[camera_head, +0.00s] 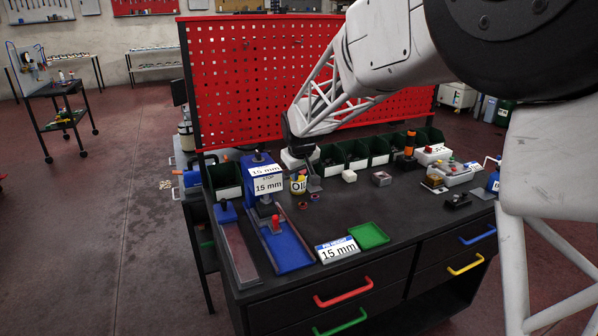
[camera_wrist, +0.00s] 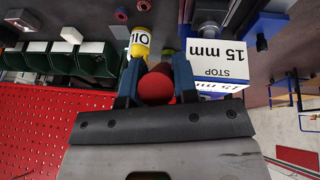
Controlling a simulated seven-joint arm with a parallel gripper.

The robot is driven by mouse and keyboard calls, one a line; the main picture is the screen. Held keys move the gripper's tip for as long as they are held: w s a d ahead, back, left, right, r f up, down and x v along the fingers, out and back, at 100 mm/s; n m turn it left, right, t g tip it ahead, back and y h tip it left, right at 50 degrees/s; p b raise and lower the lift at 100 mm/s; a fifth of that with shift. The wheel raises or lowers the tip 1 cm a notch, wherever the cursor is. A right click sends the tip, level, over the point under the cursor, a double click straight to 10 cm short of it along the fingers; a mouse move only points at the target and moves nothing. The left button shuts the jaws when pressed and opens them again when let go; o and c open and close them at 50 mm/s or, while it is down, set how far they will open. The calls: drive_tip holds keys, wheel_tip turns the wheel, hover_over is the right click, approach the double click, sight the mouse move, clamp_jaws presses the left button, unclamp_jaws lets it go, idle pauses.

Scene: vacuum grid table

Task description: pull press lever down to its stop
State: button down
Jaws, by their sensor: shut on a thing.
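The blue press (camera_head: 262,158) stands at the left of the table, with a white "STOP 15 mm" label (camera_head: 267,185) on it. Its label also shows at the right in the wrist view (camera_wrist: 217,58). My gripper (camera_wrist: 157,78) is shut on a red ball knob (camera_wrist: 156,88), with a blue finger on each side. The knob appears to be the press lever's handle; the lever's shaft is hidden.
A yellow oil can (camera_head: 298,184) stands close right of the press. Green bins (camera_head: 355,152) line the back before a red perforated panel (camera_head: 260,75). A green tray (camera_head: 369,236) and a "15 mm" sign (camera_head: 338,250) lie in front. The table's middle is mostly clear.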

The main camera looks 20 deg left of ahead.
drive_tip(key=c, duration=0.9)
unclamp_jaws()
drive_tip(key=shift+v, duration=3.95)
